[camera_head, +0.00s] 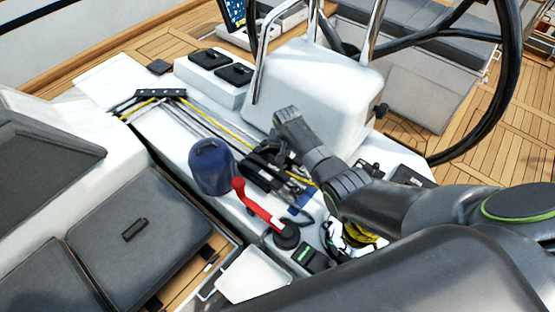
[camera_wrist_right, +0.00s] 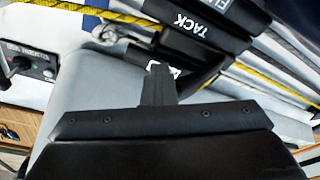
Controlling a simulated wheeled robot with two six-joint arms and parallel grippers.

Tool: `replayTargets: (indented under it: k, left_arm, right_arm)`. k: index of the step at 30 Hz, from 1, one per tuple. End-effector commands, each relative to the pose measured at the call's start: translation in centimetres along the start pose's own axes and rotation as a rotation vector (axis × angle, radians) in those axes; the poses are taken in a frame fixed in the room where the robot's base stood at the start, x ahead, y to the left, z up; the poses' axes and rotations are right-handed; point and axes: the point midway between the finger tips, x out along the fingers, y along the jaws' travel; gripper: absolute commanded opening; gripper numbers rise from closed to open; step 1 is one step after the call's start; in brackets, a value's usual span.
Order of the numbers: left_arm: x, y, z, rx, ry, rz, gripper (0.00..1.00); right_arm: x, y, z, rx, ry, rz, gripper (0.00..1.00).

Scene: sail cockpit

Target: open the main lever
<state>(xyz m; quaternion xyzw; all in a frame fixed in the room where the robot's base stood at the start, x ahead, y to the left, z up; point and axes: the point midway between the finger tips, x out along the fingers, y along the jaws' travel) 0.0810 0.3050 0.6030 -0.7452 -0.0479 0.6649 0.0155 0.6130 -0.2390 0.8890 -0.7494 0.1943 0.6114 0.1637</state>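A further label lies mostly behind my gripper, so I cannot read which lever is the main one. My right gripper (camera_wrist_right: 157,85) is over the levers, its fingers together in a narrow block. In the head view its tips (camera_head: 272,156) blend with the dark levers; contact is unclear. My left gripper is not in view.
A red winch handle (camera_head: 258,205) and a blue-covered winch (camera_head: 211,168) stand close by the levers. Ropes (camera_head: 190,117) run along the coaming. The white pedestal (camera_head: 318,92) and steering wheel (camera_head: 500,95) are behind. A yellow rope coil (camera_head: 362,236) lies near my right arm.

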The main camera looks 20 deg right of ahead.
Motion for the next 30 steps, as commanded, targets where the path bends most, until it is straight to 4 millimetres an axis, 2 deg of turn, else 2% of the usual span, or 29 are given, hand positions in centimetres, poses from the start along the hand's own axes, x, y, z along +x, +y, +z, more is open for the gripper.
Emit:
replayTargets:
  k: [5,16,30]
  left_arm:
    - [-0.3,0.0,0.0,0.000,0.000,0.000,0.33]
    - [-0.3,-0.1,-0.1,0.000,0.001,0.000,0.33]
    - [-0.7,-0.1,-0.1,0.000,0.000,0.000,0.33]
  right_arm:
    - [-0.7,-0.1,-1.0,0.001,0.009,0.000,0.00]
    - [-0.8,0.0,-1.1,0.001,0.009,0.003,0.00]
    - [-2.4,-1.5,-1.9,0.001,0.007,0.003,0.00]
